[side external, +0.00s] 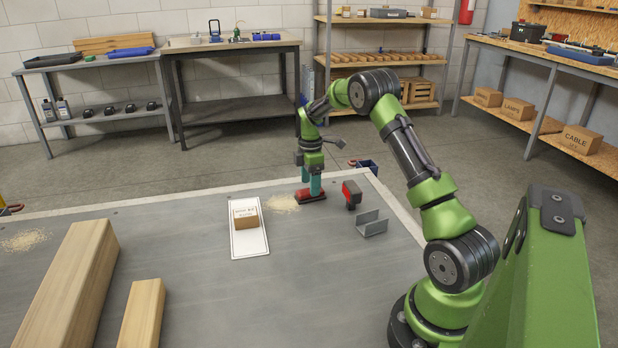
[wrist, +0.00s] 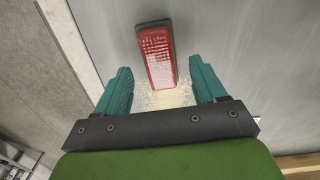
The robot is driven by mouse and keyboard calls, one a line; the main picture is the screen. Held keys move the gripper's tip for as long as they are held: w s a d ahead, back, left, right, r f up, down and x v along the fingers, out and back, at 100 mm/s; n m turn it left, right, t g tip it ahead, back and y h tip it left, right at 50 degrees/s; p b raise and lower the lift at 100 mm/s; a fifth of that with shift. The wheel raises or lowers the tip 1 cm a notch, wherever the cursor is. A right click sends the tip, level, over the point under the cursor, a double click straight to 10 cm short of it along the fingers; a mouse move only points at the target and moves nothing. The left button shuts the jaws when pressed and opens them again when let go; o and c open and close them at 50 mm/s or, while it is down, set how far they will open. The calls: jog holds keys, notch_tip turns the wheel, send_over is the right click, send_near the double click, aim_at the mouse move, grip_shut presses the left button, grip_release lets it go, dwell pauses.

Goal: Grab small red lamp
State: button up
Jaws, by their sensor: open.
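A small flat red lamp (side external: 311,196) with a dark base lies on the grey table, directly under my gripper in the side view. In the wrist view the red lamp (wrist: 156,56) shows its ribbed red face, set lengthwise ahead of and between the fingertips. My gripper (side external: 310,184) points down with its teal fingers just above or beside the lamp; whether they touch it I cannot tell. In the wrist view my gripper (wrist: 160,70) is open, one finger to each side of the lamp's near end, with visible gaps.
A red and black block-like lamp (side external: 351,194) stands right of my gripper, with a grey metal channel (side external: 371,223) nearby. A small cardboard box (side external: 246,218) sits on a white sheet (side external: 249,243) to the left. Sawdust (side external: 283,203) lies beside the lamp. Wooden beams (side external: 75,285) lie far left.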

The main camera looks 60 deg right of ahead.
notch_tip(320, 180, down, 2)
jog(key=shift+f, duration=0.15)
jog(key=c, duration=1.1)
jog(key=shift+c, duration=0.2)
